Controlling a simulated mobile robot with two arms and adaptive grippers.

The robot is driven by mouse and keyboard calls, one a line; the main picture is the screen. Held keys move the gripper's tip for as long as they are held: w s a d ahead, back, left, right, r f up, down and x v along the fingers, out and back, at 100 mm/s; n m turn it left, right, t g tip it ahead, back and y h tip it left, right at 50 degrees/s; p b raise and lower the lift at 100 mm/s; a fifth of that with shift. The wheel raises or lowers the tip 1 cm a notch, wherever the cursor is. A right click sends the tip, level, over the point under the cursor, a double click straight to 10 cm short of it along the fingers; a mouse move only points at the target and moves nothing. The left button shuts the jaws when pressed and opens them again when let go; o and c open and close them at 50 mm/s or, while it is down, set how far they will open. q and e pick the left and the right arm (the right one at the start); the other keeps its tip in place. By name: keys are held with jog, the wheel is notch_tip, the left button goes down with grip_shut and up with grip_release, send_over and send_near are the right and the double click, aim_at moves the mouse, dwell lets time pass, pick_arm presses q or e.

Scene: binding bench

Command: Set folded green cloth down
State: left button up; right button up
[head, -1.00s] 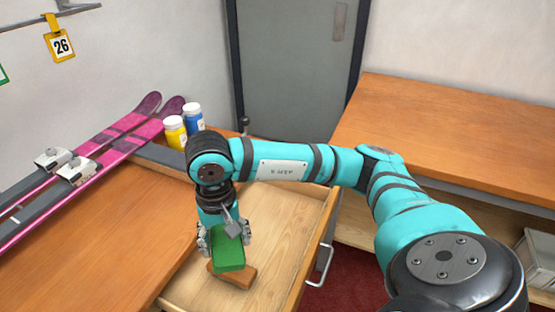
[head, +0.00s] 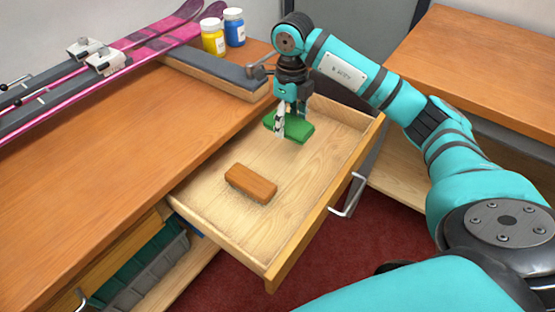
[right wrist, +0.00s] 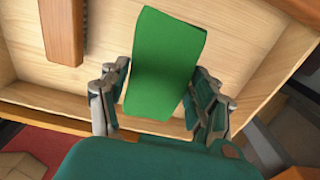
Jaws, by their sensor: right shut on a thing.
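The folded green cloth (head: 299,130) is a small flat pad at the far end of the open wooden drawer (head: 215,200). My right gripper (head: 291,115) points down from above and is shut on the cloth. In the right wrist view the green cloth (right wrist: 165,65) sits between the two fingers of the right gripper (right wrist: 157,98), over the pale drawer floor. I cannot tell whether the cloth touches the floor. My left gripper is not in view.
A brown block (head: 251,184) lies in the drawer's nearer half, apart from the cloth; bare floor lies between them. Yellow (head: 213,38) and blue (head: 234,27) jars and pink skis (head: 140,45) are on the bench. The drawer front has a metal handle (head: 348,196).

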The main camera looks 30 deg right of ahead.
aim_at(288, 154)
notch_tip(288, 154, down, 8)
jog(key=shift+f+b, duration=0.15)
jog(key=shift+b, duration=0.2)
jog(key=shift+f, duration=0.4)
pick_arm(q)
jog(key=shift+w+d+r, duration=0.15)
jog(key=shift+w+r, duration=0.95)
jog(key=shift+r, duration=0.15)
pick_arm(e)
jog(key=shift+f, duration=0.1)
jog(key=o, duration=1)
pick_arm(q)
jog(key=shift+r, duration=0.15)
